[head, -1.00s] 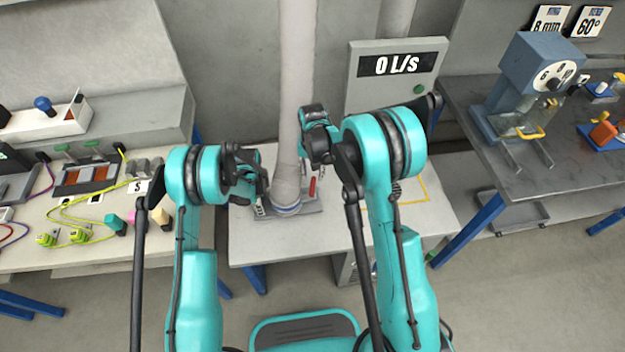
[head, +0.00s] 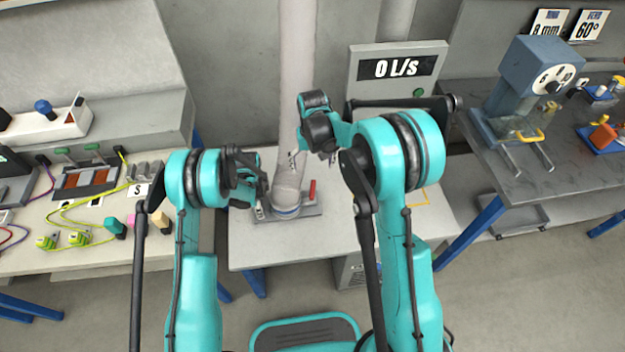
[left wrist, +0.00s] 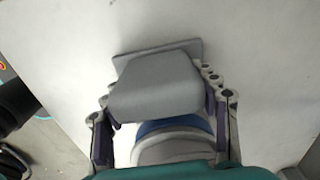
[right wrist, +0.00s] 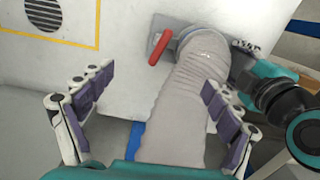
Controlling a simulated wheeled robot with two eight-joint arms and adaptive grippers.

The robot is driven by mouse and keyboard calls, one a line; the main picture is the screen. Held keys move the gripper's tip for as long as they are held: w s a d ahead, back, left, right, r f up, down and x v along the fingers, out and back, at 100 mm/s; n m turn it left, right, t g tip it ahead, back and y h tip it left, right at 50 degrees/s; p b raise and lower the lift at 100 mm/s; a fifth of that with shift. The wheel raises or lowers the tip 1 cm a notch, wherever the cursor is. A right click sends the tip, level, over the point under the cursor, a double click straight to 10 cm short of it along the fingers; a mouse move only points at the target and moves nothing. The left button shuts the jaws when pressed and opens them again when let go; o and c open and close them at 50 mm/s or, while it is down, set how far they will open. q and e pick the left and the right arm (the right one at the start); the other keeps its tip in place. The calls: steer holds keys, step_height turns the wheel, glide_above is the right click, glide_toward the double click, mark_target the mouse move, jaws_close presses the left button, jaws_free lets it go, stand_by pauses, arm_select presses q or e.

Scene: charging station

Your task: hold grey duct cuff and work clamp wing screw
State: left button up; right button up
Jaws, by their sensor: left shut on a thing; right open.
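The pale grey duct (head: 294,90) hangs down to its cuff (head: 287,198), with a blue band, on a grey plate on the middle table. My left gripper (head: 258,196) is at the cuff's left. In the left wrist view a smooth grey part of it (left wrist: 155,88) sits between the fingers, which are shut on it; the blue band (left wrist: 175,126) shows just below. A red handle (head: 312,188), seemingly the clamp's wing screw, stands right of the cuff; it also shows in the right wrist view (right wrist: 160,47). My right gripper (head: 314,158) is open and empty above it, near the duct.
A panel reading 0 L/s (head: 398,68) stands behind the table. A bench with wires and plugs (head: 80,205) is at the left. A dark bench with a blue-grey machine (head: 530,75) is at the right. The table's right part, with yellow lines and a round vent (right wrist: 45,14), is clear.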

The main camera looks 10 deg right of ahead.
mark_target(313, 188)
step_height(313, 188, down, 12)
steer(key=n, duration=1.4)
steer(key=shift+n, duration=0.4)
steer(key=c, duration=1.2)
